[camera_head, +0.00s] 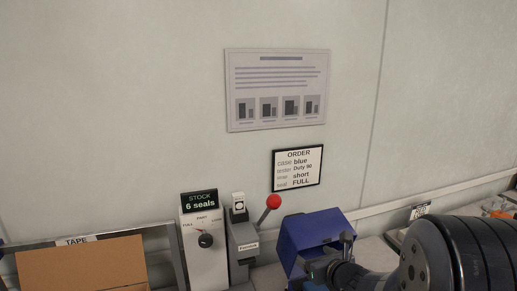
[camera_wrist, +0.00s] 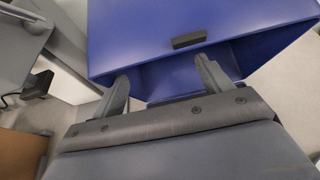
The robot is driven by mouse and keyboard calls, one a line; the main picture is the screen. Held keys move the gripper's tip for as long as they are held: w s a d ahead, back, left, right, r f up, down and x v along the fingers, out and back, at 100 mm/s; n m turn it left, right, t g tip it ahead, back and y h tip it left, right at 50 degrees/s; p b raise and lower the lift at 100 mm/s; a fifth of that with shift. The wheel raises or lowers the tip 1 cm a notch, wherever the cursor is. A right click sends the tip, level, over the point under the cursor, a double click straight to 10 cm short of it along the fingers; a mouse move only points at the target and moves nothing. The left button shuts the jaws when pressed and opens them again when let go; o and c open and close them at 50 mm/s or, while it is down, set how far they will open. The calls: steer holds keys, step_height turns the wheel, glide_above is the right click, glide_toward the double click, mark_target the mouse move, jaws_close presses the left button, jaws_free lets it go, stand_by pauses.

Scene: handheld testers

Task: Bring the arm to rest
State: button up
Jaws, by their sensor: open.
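My arm (camera_head: 455,255) reaches in from the lower right of the head view. In the wrist view my gripper (camera_wrist: 160,85) is open, its two grey fingers well apart with nothing between them. The fingers point at a blue case (camera_wrist: 200,25) with a small dark tab on its lid edge. The fingertips overlap the case's open front in the picture; I cannot tell whether they touch it. In the head view the blue case (camera_head: 318,232) stands left of my wrist, which partly covers its lower right.
A stock dispenser (camera_head: 199,260) reading "6 seals" and a press with a red-knobbed lever (camera_head: 273,202) stand left of the case. A brown box (camera_head: 80,265) lies by the TAPE sign. An order card (camera_head: 297,168) and a poster (camera_head: 277,90) hang on the wall. Items lie at far right.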

steer(key=shift+s+d+r, duration=0.1)
steer(key=shift+s, duration=0.15)
steer(key=shift+s+d, duration=0.15)
steer(key=shift+s, duration=0.2)
